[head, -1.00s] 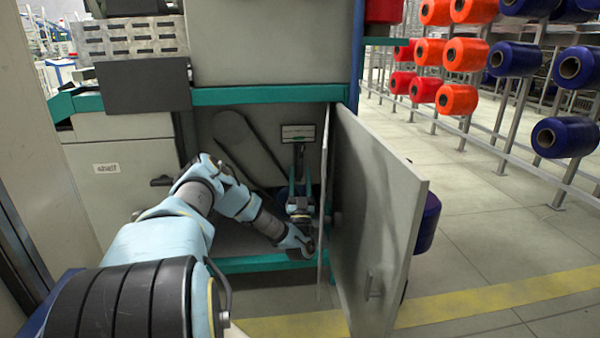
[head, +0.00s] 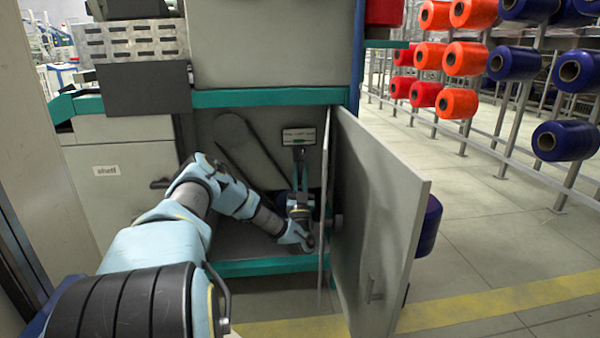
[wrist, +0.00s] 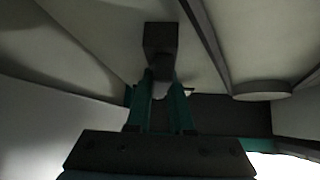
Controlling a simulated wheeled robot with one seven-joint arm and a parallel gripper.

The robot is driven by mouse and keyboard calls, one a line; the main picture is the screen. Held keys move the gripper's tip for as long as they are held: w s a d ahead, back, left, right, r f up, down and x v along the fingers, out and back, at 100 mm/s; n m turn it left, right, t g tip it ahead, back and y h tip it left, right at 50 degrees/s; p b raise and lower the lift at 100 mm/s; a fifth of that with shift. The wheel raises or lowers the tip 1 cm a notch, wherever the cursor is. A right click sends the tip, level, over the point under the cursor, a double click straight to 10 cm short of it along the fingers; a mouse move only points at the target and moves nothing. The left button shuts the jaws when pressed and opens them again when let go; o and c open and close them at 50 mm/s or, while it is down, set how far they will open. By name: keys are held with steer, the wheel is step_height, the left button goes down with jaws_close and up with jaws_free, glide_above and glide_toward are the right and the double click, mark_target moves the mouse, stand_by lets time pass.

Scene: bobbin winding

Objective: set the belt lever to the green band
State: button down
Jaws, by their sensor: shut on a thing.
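The belt lever (wrist: 161,42) shows in the wrist view as a dark block on a short stem, between my gripper's fingertips. My gripper (head: 300,166) points upward inside the open cabinet, below a small pale scale plate (head: 298,136) with a dark frame. In the wrist view, its two teal fingers (wrist: 161,97) are shut on the lever's lower part. In the head view the lever is small and mostly merged with the fingers. I cannot make out the green band or where the lever stands against it.
The cabinet door (head: 376,220) stands open close to the right of my gripper. The teal lower rail (head: 270,266) runs below my forearm. Bobbin racks stand at the far right.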

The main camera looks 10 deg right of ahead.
stand_by(0.4)
steer(key=n+y, duration=0.2)
steer(key=n, duration=0.1)
steer(key=shift+y, duration=0.4)
steer(key=c, duration=0.8)
jaws_free()
steer(key=shift+f, duration=0.1)
steer(key=p+v, duration=0.3)
steer(key=v, duration=0.7)
steer(key=shift+s+f, duration=0.2)
steer(key=shift+f, duration=0.1)
steer(key=shift+a, duration=0.1)
